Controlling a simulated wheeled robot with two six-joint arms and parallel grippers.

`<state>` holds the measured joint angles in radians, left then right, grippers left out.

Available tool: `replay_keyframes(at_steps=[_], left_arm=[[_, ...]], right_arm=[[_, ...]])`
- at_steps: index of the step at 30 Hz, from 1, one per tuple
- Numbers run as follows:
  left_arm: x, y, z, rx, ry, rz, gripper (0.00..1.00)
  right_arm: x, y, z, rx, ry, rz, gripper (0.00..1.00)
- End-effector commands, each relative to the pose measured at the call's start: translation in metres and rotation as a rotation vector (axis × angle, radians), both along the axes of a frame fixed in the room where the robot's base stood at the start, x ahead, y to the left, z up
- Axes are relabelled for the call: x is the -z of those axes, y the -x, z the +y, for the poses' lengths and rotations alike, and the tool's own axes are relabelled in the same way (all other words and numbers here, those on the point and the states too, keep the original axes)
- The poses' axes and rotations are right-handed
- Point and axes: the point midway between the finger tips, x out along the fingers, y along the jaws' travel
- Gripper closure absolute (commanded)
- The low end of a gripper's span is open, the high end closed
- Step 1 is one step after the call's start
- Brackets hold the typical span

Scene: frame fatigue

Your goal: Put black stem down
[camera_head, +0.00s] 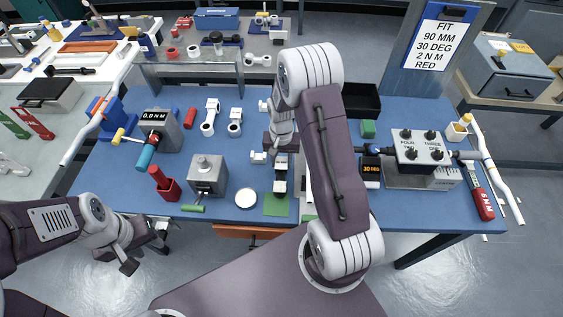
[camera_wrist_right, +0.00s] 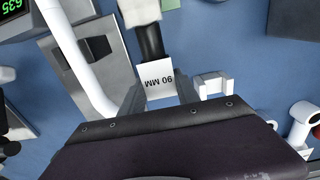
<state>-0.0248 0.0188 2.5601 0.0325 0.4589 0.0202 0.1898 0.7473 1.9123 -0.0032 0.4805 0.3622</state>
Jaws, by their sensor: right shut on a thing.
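The black stem (camera_wrist_right: 151,42) shows in the right wrist view, with a white block marked 90 MM (camera_wrist_right: 158,76) at its near end and a white piece (camera_wrist_right: 139,10) at its far end. My right gripper (camera_wrist_right: 160,92) is shut on the stem at the marked block. In the head view the stem (camera_head: 281,174) hangs under my right gripper (camera_head: 279,152), by the back of a green mat (camera_head: 276,207). I cannot tell whether it touches anything below. My left gripper (camera_head: 143,255) is low in front of the bench at left, away from the stem; its finger opening is unclear.
The blue bench (camera_head: 225,215) holds a grey block with a knob (camera_head: 208,175), a white disc (camera_head: 245,198), a red holder (camera_head: 165,187) and a torque gauge (camera_head: 158,128).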

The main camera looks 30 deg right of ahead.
Motion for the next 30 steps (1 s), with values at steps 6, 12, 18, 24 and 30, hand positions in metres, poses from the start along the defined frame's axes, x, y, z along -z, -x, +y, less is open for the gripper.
replay_keyframes(at_steps=[6,12,18,24,30], left_arm=[[-0.001,0.0,0.0,0.0,0.0,0.0,0.64],[0.002,0.0,0.0,0.0,0.0,0.0,0.64],[0.002,0.0,0.0,0.0,0.0,0.0,0.64],[0.001,0.0,0.0,0.0,0.0,0.0,0.64],[-0.001,0.0,0.0,0.0,0.0,0.0,0.64]], right_arm=[[0.012,0.0,0.0,0.0,0.0,-0.002,1.0],[0.014,0.0,0.0,0.0,0.0,-0.002,1.0],[0.015,0.0,0.0,0.0,0.0,-0.002,0.41],[0.015,0.0,0.0,0.0,0.0,-0.002,0.41],[-0.008,-0.002,0.0,0.0,0.001,-0.008,0.41]])
